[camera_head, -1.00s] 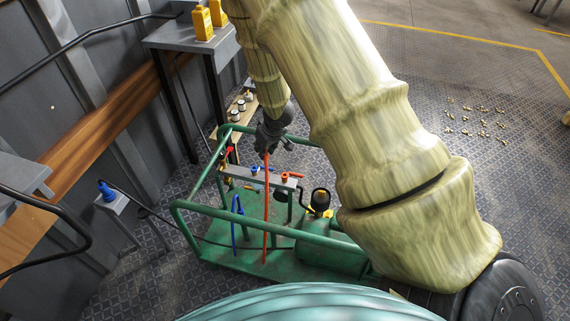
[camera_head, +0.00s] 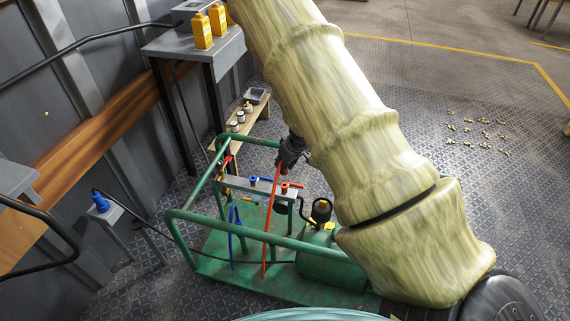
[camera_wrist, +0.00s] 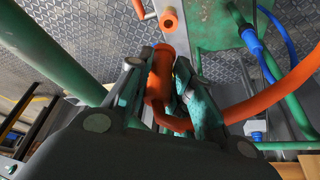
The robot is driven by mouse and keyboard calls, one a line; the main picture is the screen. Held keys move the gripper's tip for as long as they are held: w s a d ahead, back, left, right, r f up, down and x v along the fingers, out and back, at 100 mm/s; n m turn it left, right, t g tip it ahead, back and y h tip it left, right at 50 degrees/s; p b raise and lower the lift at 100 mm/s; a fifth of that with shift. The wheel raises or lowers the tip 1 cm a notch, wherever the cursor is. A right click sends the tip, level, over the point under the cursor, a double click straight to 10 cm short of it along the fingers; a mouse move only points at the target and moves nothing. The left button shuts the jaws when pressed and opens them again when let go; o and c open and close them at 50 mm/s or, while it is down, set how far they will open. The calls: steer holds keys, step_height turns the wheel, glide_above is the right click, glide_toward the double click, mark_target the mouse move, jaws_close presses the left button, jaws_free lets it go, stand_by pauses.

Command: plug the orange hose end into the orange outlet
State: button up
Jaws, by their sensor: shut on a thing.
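My gripper (camera_wrist: 170,100) is shut on the orange hose end (camera_wrist: 160,72), an orange cylinder that points up the wrist view. The orange outlet (camera_wrist: 168,20) lies just beyond it in that view, with a small gap showing between them. In the head view my gripper (camera_head: 288,160) is above and close to the orange outlet (camera_head: 288,187) on the grey manifold bar. The orange hose (camera_head: 270,225) hangs from the gripper to the green cart's floor. My arm partly blocks the head view, and the fingertips are small there.
The green cart frame (camera_head: 245,236) surrounds the manifold, and a green rail (camera_wrist: 70,55) passes left of my gripper. A blue outlet (camera_head: 254,181) sits left of the orange one. A blue hose (camera_head: 232,225) stands nearby. A black-topped pump (camera_head: 321,210) is to the right.

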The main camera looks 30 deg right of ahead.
mark_target(286, 173)
steer(key=shift+f+b, duration=2.8)
steer(key=shift+b, duration=0.45)
steer(key=shift+s+p, duration=0.25)
steer(key=shift+p, duration=0.35)
steer(key=shift+p, duration=1.15)
steer(key=shift+f, duration=0.55)
stand_by(0.5)
steer(key=o, duration=1)
steer(key=shift+o, duration=0.2)
steer(key=shift+r, duration=0.1)
steer(key=v, duration=1.1)
steer(key=shift+s+r, duration=0.2)
steer(key=shift+r, duration=0.15)
